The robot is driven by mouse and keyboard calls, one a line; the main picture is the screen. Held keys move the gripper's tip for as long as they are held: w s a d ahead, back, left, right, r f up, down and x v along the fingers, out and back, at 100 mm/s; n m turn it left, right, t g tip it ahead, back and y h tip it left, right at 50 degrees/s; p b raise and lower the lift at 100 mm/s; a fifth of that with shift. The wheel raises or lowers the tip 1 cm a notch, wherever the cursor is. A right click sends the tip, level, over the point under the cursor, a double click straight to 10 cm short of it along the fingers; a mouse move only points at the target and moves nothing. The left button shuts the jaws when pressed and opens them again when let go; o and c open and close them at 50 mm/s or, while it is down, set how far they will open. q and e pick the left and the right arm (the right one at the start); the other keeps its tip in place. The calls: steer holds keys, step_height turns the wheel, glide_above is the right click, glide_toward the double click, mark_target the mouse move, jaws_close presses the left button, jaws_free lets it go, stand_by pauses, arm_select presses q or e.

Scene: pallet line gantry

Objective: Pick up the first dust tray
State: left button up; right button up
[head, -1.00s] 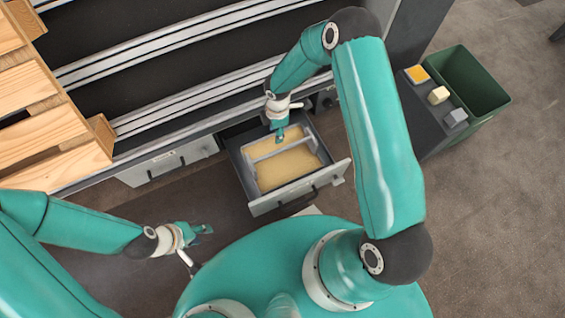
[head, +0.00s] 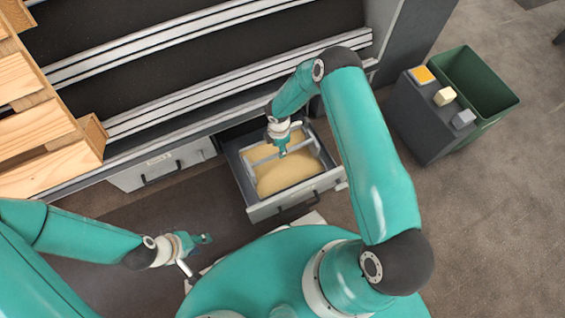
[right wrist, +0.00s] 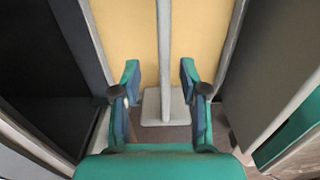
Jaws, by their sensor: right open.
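The first dust tray (head: 251,176) sits inside a pulled-out drawer under the gantry in the head view. It holds tan dust, and a grey bar (head: 263,158) crosses its top. My right gripper (head: 283,152) is above the tray at that bar. In the right wrist view my right gripper (right wrist: 160,85) is open, with one finger on each side of the grey bar (right wrist: 164,50). The fingers look apart from it; their height over it is hard to judge. My left gripper (head: 205,239) is away to the lower left, too small to read its fingers.
The open drawer's front (head: 290,202) faces me. A closed drawer (head: 160,165) is to its left, below the wooden pallet (head: 40,140). A dark stand (head: 425,120) with small blocks and a green bin (head: 480,90) are at right. Floor at lower right is clear.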

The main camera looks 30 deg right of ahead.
steer(key=f, duration=0.1)
steer(key=f+b, duration=0.1)
steer(key=f, duration=0.1)
steer(key=d+f+b, duration=0.1)
steer(key=f, duration=0.1)
steer(key=shift+s, duration=0.3)
steer(key=shift+c, duration=0.2)
jaws_close()
